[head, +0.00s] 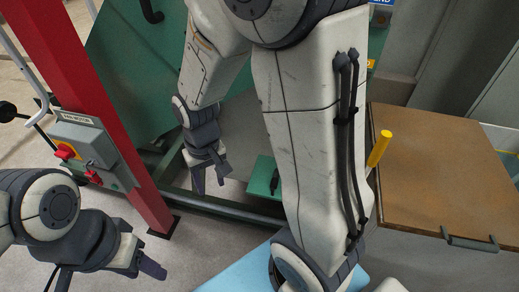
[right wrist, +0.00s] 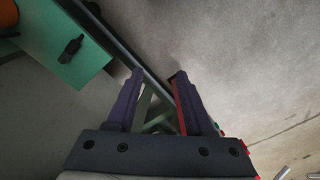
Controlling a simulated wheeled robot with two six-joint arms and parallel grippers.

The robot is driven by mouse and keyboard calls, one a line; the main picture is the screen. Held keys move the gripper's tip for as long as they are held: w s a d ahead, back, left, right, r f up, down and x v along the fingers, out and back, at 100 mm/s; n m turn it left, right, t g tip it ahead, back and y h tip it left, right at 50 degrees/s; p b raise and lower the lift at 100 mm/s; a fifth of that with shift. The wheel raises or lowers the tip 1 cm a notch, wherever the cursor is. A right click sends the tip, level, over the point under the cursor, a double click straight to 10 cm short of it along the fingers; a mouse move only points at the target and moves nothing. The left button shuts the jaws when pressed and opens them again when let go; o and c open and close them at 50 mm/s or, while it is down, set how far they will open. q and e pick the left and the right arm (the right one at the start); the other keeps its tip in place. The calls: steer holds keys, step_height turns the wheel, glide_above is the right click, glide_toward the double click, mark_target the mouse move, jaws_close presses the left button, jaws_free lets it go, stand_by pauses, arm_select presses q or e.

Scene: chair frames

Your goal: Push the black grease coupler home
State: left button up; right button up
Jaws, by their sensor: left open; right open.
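A small black part that looks like the grease coupler (head: 274,182) sits on a green plate (head: 260,174), partly behind my right arm. In the right wrist view the black coupler (right wrist: 72,47) lies on the green plate (right wrist: 88,68) at the upper left. Whether it is fully seated cannot be told. My right gripper (head: 211,183) is open and empty, to the left of the plate and apart from it. Its two fingers (right wrist: 158,76) show apart in the right wrist view. My left gripper (head: 152,267) is open at the lower left, far from the coupler.
A red post (head: 88,100) with a grey switch box (head: 88,152) stands at the left. A dark green rail (head: 225,205) runs low behind my right gripper. A brown-topped bench (head: 440,180) with a yellow handle (head: 379,148) stands right. Grey floor (head: 200,245) is clear between the grippers.

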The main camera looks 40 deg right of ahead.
steer(key=w+d+f+m+p, duration=0.1)
steer(key=w+d+f+m, duration=0.15)
steer(key=d, duration=0.35)
steer(key=w+d+f+m+p, duration=0.1)
steer(key=d+f+m, duration=0.15)
steer(key=d, duration=0.25)
steer(key=m, duration=0.4)
glide_above(274, 181)
step_height(274, 181, down, 6)
steer(key=shift+s+a+r+p, duration=0.1)
steer(key=shift+p, duration=0.35)
steer(key=shift+f, duration=0.25)
arm_select(q)
step_height(274, 181, down, 4)
steer(key=b, duration=0.8)
arm_select(e)
step_height(274, 181, down, 8)
steer(key=shift+f, duration=0.1)
steer(key=shift+r, duration=0.25)
steer(key=c, duration=0.3)
jaws_close()
step_height(274, 181, up, 5)
steer(key=p, duration=0.5)
steer(key=shift+r, duration=0.15)
arm_select(q)
step_height(274, 181, up, 5)
steer(key=shift+d+f, duration=0.1)
